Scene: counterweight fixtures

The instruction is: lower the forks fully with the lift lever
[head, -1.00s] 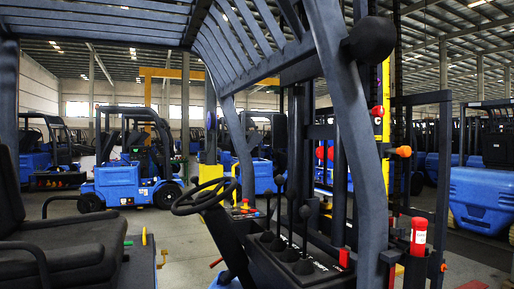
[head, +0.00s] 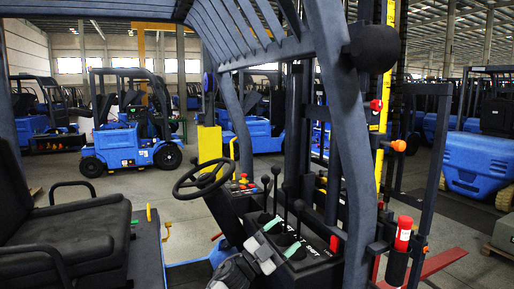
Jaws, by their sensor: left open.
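The forklift's lever console (head: 318,262) is at bottom centre of the head view, with several thin upright levers topped by black knobs; a tall knob (head: 276,170) and a nearer knob (head: 298,206) show. Lettering runs along the console, but I read only part of it, ending like "SHIFT". Which lever is the lift lever I cannot tell. My left gripper (head: 283,238) reaches in from below, its green-tipped fingers open and spread low among the lever bases; contact is unclear. A red bar (head: 432,266) near the floor beyond the mast may be a fork. My right gripper is not in view.
A steering wheel (head: 203,178) is left of the levers, and a black seat (head: 70,238) is at left. A thick dark cab post (head: 350,150) stands right of the console. The mast (head: 432,160) and yellow scale (head: 387,80) rise behind it. Blue forklifts (head: 130,140) stand behind.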

